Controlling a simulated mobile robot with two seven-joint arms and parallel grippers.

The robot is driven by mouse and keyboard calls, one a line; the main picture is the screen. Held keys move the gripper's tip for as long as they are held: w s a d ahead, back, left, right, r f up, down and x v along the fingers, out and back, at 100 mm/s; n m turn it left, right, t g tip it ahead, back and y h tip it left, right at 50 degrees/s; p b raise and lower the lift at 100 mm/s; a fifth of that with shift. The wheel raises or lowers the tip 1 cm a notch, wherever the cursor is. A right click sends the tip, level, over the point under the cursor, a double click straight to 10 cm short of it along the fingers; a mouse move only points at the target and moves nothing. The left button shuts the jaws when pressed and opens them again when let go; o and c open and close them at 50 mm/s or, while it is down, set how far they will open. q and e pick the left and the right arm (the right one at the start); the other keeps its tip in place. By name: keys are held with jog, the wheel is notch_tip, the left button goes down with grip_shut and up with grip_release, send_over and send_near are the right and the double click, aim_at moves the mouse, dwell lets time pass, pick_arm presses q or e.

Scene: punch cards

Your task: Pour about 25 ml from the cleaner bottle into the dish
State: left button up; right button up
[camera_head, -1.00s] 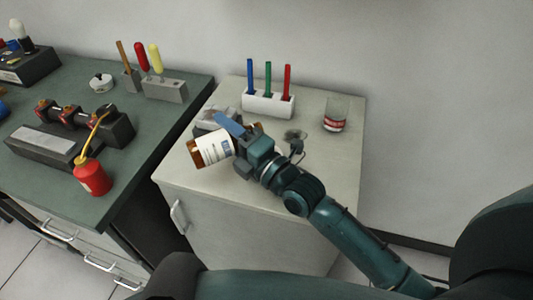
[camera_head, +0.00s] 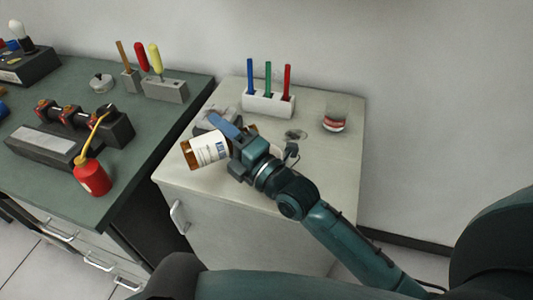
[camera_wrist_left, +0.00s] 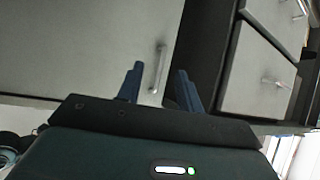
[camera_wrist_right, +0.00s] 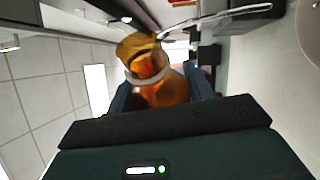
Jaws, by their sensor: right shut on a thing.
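The cleaner bottle (camera_head: 208,150) is amber with a white label, and my right gripper (camera_head: 234,145) is shut on it. It is held strongly tilted above the pale cabinet top, base toward the left. In the right wrist view its amber neck (camera_wrist_right: 148,60) faces the camera, and a clear streak runs from beside the mouth to the upper right; I cannot tell whether this is liquid or glass. A pale curved edge (camera_head: 276,150) beside my right gripper may be the dish, mostly hidden. My left gripper (camera_wrist_left: 160,88) is open and empty before a cabinet front.
A rack (camera_head: 268,104) with blue, green and red sticks stands at the back of the cabinet top (camera_head: 330,165). On the green bench are a red oil can (camera_head: 92,177) and a tool block (camera_head: 165,90).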

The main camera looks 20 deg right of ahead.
dwell(0.3)
jog(key=shift+a+n+g+p, duration=0.1)
jog(key=shift+n+g+p, duration=0.25)
jog(key=shift+n, duration=0.65)
jog(key=shift+d+f+n+g, duration=0.25)
jog(key=shift+n+g, duration=0.2)
jog(key=shift+n, duration=0.45)
jog(key=shift+f+n+p, duration=0.1)
jog(key=shift+n+p, duration=0.2)
jog(key=shift+p, duration=0.15)
jog(key=shift+f, duration=0.1)
jog(key=shift+f+n+p, duration=0.1)
jog(key=shift+n+p, duration=0.2)
jog(key=shift+n, duration=0.1)
jog(key=shift+f, duration=0.1)
pick_arm(q)
jog(key=shift+s+a+r, duration=0.1)
jog(key=shift+s+a, duration=0.1)
jog(key=shift+a, duration=0.2)
jog(key=shift+w+r, duration=0.15)
